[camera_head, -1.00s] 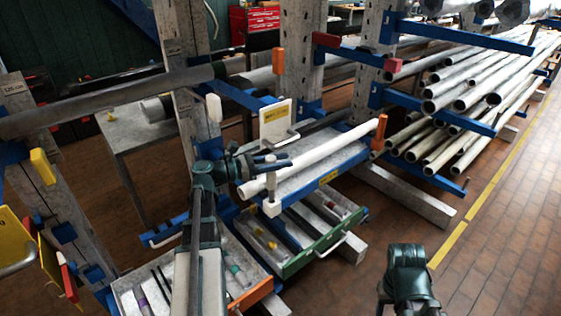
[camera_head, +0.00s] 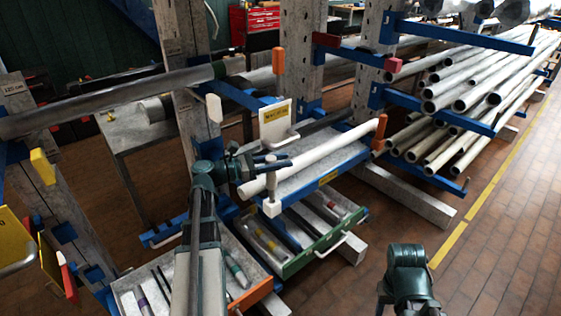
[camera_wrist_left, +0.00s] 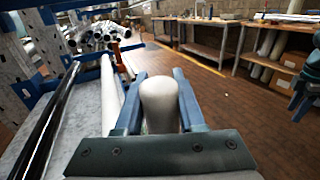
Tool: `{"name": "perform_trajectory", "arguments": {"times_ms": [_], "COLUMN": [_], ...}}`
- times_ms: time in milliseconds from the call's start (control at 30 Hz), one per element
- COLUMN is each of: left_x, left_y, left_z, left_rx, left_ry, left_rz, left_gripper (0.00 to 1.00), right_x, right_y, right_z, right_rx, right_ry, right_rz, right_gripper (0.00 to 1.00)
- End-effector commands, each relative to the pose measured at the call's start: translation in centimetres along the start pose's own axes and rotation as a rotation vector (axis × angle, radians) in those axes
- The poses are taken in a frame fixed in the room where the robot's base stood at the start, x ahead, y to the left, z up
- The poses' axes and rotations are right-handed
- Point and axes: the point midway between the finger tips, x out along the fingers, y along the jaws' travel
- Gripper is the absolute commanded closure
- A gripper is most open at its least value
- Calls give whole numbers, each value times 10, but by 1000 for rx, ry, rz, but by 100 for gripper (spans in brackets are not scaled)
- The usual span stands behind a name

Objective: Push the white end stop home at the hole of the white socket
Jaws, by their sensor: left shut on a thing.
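My left gripper (camera_head: 272,161) is shut on the white end stop (camera_head: 271,183), near the front end of the blue rack arm. The end stop stands about upright as a narrow white post below the fingers. Its rounded white top shows between the fingers in the left wrist view (camera_wrist_left: 160,104). The white socket (camera_head: 271,209) is the small block at the arm's end, directly under the post. The post's lower end meets the socket; I cannot tell how deep it sits, and the hole is hidden.
A long white pipe (camera_head: 315,160) lies on the rack right beside the end stop. An orange end stop (camera_head: 381,126) stands farther along. An open green-fronted drawer (camera_head: 300,258) and an orange-fronted one (camera_head: 250,296) lie below. Floor at the right is clear.

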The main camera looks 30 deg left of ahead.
Motion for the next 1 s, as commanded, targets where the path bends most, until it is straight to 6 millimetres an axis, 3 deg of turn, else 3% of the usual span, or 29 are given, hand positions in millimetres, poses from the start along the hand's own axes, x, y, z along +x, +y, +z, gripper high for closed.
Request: {"name": "perform_trajectory", "arguments": {"times_ms": [1000], "left_x": [0], "left_y": [0], "left_z": [-22], "left_rx": [0], "left_ry": [-1], "left_rz": [0], "left_gripper": [100], "right_x": [22], "right_y": [-2], "right_z": [-1], "right_rx": [0], "right_ry": [0], "right_rz": [0], "right_gripper": [50]}}
